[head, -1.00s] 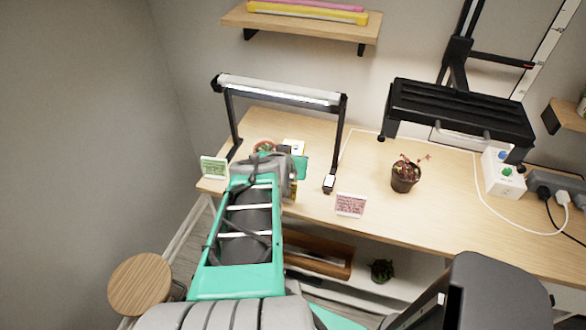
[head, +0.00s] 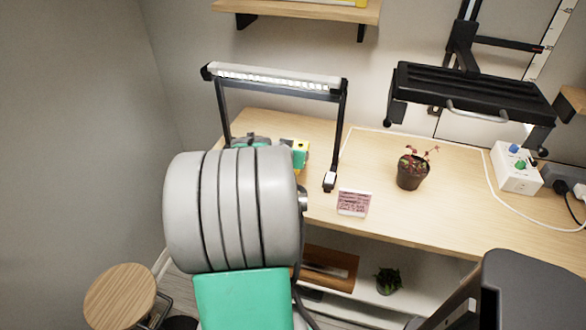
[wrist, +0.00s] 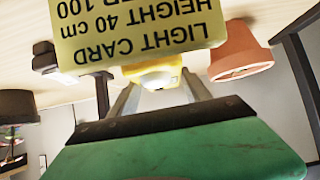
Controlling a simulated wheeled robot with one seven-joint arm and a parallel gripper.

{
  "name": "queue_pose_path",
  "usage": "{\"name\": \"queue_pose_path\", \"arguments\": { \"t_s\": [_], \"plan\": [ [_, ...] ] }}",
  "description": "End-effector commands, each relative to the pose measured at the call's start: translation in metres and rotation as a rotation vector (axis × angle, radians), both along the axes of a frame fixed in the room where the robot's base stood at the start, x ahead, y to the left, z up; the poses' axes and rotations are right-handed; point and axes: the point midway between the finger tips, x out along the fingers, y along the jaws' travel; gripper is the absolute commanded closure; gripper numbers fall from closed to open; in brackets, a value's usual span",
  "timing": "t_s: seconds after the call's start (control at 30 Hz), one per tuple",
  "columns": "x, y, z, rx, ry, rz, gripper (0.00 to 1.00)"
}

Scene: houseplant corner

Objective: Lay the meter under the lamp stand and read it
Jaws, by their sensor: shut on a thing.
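The lamp stand (head: 278,78) is a lit bar on two black legs at the left of the wooden desk in the head view. My gripper (wrist: 158,84) shows in the wrist view, its two grey fingers shut on the yellow meter (wrist: 150,76), which has a pale round part. Its reading cannot be seen. A pale yellow light card (wrist: 140,32) appears upside down and covers part of the view just beyond the meter. In the head view my arm hides most of the gripper and the area under the lamp's left side; the meter's height above the desk cannot be told.
A terracotta pot (wrist: 240,52) is to the right of the meter in the wrist view. A pink card (head: 354,202) and a potted red-leaved plant (head: 411,170) stand right of the lamp stand. A black raised shelf (head: 470,95) and white socket box (head: 515,168) lie farther right.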

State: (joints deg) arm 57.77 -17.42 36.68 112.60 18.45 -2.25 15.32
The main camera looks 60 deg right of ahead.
Motion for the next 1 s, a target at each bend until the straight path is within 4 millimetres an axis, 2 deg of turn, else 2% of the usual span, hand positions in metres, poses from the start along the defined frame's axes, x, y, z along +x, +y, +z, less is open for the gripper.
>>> {"name": "queue_pose_path", "arguments": {
  "t_s": [0.03, 0.13, 0.47, 0.5, 0.73, 1.0],
  "plan": [
    [0.000, 0.000, -0.017, 0.003, 0.002, 0.000, 0.98],
    [0.000, 0.000, -0.034, 0.003, 0.001, 0.001, 0.98],
    [0.000, 0.001, -0.035, 0.001, 0.000, 0.000, 0.98],
    [0.000, 0.001, -0.034, 0.002, 0.001, 0.001, 0.42],
    [0.000, 0.001, -0.033, 0.002, 0.001, 0.001, 0.23],
    [0.000, 0.001, -0.031, 0.002, 0.001, 0.001, 0.22]
  ]
}}
